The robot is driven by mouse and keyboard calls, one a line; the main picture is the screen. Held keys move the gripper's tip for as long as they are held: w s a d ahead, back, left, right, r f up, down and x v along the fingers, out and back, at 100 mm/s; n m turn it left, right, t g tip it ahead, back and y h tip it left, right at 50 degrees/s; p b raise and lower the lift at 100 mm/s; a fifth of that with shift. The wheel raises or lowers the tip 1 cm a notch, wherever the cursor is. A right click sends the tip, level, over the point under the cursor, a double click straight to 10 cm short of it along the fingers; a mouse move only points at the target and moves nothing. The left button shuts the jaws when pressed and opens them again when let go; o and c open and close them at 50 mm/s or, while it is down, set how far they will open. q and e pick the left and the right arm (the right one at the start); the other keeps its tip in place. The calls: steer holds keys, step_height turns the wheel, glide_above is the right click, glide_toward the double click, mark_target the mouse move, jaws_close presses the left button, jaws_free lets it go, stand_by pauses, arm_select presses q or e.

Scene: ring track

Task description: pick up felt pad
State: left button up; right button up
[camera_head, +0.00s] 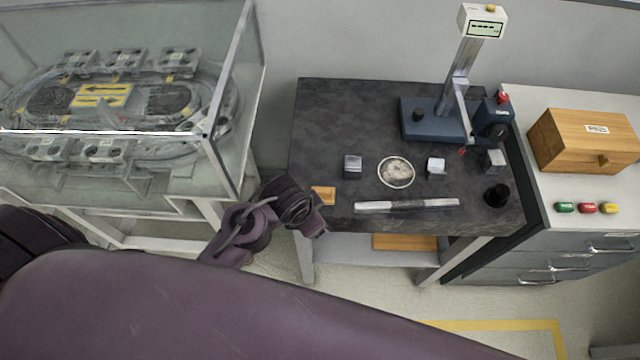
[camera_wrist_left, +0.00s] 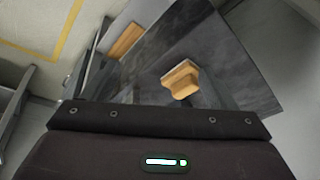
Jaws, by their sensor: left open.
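A small tan wooden block (camera_head: 323,195), which I take to be the felt pad, lies at the front left corner of the dark bench top. My right gripper is not in view.
The dark bench (camera_head: 335,115) also carries metal blocks (camera_head: 353,166), a round white-rimmed dish (camera_head: 396,172), a flat metal bar (camera_head: 407,205), a black cup (camera_head: 496,195) and a blue-based gauge stand (camera_head: 425,120). A glass-cased track (camera_head: 120,95) stands left; a drawer cabinet (camera_head: 590,240) right.

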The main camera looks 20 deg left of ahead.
arm_select(q)
steer(key=w+d+r+m, duration=0.35)
steer(key=d+m, duration=0.35)
steer(key=m, duration=0.4)
steer(key=m+y+p, duration=0.2)
steer(key=m, duration=1.2)
glide_above(323, 190)
steer(key=s+d, duration=0.1)
steer(key=s, duration=0.1)
step_height(323, 190, down, 2)
steer(key=shift+a+f+t+y+b, duration=0.15)
steer(key=shift+t+y+b, duration=0.15)
steer(key=shift+b, duration=0.65)
steer(key=b+x, duration=0.2)
steer(key=x, duration=0.2)
steer(key=shift+w+a+f, duration=0.1)
steer(key=shift+a+f, duration=0.05)
steer(key=shift+f, duration=0.2)
steer(key=shift+w+f+b, duration=0.25)
steer(key=shift+f+b, duration=0.1)
steer(key=shift+f, duration=0.1)
steer(key=c, duration=1.1)
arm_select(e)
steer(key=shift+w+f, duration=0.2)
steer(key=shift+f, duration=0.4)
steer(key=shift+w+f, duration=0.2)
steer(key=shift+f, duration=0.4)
